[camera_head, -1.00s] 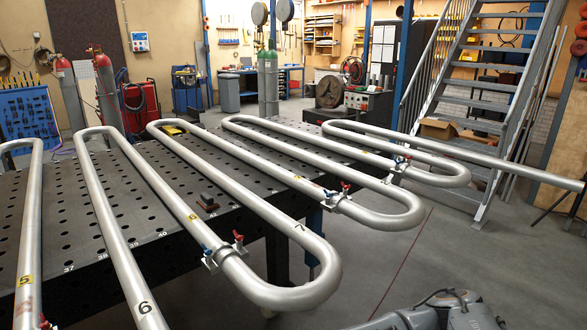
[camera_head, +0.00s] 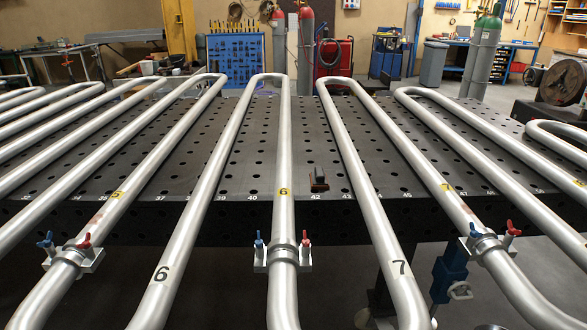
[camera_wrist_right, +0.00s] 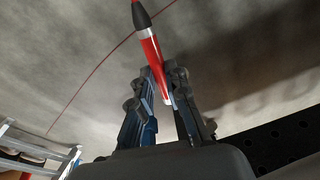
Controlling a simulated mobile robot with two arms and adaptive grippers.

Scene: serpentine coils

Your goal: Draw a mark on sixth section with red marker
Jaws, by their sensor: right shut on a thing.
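The red marker (camera_wrist_right: 151,58), with a black tip end, shows in the right wrist view. My right gripper (camera_wrist_right: 157,84) is shut on it, and its tip end points up and away from the fingers. In the head view, a silver serpentine pipe coil runs over a black perforated table. A yellow tag with a 6 sits on the middle straight pipe (camera_head: 284,150). Neither gripper shows in the head view. My left gripper is in no view.
Clamps with blue and red handles hold the pipes, one at the middle pipe (camera_head: 283,256). A small dark block (camera_head: 318,180) lies on the table (camera_head: 240,150) between pipes. Gas cylinders (camera_head: 483,55) and a blue tool board (camera_head: 236,62) stand behind. Grey floor shows in the wrist view.

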